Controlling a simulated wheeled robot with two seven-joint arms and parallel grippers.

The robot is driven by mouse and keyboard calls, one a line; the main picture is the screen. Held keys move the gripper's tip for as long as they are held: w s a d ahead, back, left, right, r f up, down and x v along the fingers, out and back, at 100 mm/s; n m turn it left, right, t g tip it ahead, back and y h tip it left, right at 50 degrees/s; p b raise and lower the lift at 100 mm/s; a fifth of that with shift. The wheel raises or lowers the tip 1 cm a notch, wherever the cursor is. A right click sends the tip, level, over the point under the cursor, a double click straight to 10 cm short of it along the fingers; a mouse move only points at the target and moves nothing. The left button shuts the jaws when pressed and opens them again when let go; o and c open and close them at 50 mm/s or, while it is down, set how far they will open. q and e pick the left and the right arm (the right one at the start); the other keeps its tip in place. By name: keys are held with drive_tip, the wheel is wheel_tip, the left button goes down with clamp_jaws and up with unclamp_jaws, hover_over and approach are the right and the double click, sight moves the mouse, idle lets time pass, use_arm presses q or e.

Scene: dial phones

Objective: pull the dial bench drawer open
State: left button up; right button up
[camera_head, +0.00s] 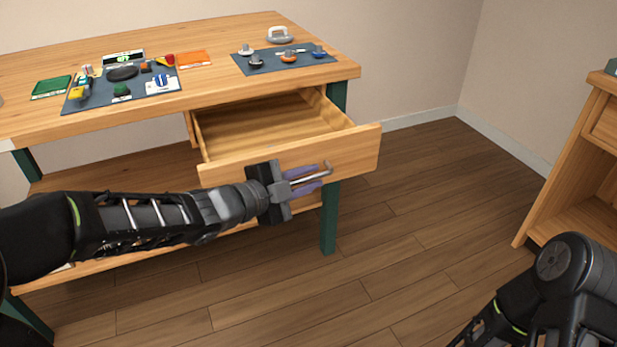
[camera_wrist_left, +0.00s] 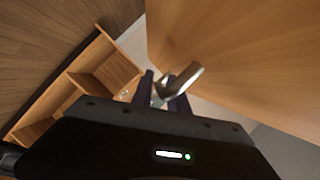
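The wooden bench drawer (camera_head: 345,151) stands pulled out from under the workbench top, and the visible part of its inside is empty. A metal bar handle (camera_head: 327,168) is on its front; it also shows in the left wrist view (camera_wrist_left: 188,79). My left gripper (camera_head: 305,181) is at the drawer front with its purple fingers on either side of the handle, closed on it. In the left wrist view the drawer front (camera_wrist_left: 240,55) fills the upper right. My right arm is at the lower right, with its gripper out of frame.
The workbench top (camera_head: 210,95) holds two dark mats, a left one (camera_head: 138,92) and a right one (camera_head: 281,59), with several small items. A wooden shelf unit (camera_head: 570,200) stands at the right. Open wood floor lies between bench and shelf.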

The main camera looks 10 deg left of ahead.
use_arm(q)
drive_tip(key=p+v, duration=0.3)
drive_tip(key=v, duration=0.3)
drive_tip(key=shift+s+a+r, duration=0.2)
drive_tip(key=shift+s+a, duration=0.35)
drive_tip(key=shift+s, duration=0.15)
